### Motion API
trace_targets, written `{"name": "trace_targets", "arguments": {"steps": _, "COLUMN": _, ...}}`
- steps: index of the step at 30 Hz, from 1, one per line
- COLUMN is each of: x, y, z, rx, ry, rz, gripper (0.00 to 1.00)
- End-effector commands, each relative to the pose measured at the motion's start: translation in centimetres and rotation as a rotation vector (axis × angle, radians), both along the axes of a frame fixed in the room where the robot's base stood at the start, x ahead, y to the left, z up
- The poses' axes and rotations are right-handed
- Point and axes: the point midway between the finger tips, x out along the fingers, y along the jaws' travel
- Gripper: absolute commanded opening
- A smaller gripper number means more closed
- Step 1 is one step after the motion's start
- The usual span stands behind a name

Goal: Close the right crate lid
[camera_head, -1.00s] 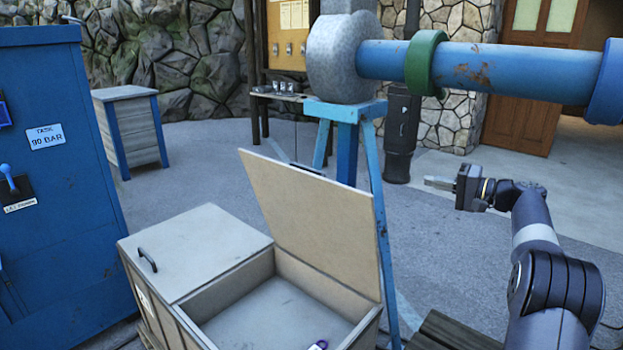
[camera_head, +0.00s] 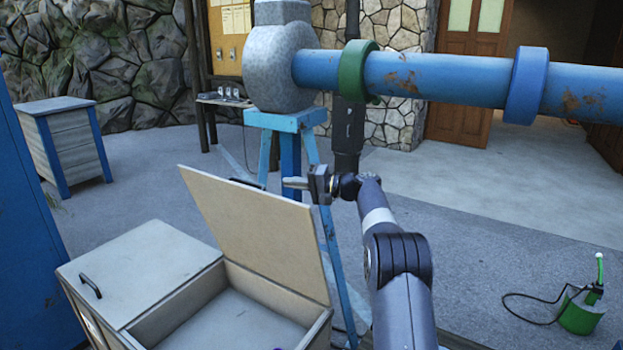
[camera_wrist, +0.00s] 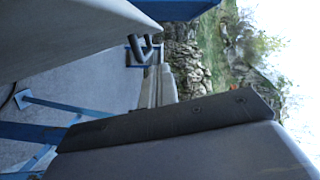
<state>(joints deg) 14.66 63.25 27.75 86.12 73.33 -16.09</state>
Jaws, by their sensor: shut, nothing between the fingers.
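The wooden crate has two lids. The left lid (camera_head: 150,268) is shut, with a dark handle (camera_head: 90,286) on top. The right lid (camera_head: 262,238) stands open, tilted up from the back of the right compartment (camera_head: 235,322). A dark piece, perhaps its handle, shows behind its top edge. My gripper (camera_head: 286,183) is shut and empty. In the head view it points left, near the open lid's upper right edge; I cannot tell its exact distance from the lid. The wrist view is sideways and does not show the lid clearly.
A blue pump stand (camera_head: 290,165) is behind the lid and gripper, carrying a large blue pipe (camera_head: 440,80). A blue cabinet (camera_head: 30,230) stands left of the crate. A green container with a hose (camera_head: 580,313) is on the floor at right, with open paving between.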

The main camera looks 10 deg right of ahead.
Motion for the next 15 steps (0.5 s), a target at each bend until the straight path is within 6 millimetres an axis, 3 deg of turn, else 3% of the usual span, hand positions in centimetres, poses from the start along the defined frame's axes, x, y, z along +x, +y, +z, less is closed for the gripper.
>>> {"name": "trace_targets", "arguments": {"steps": 15, "x": -2.7, "y": 2.2, "z": -1.0, "rx": 0.001, "ry": 0.001, "rz": -0.001, "gripper": 0.00}}
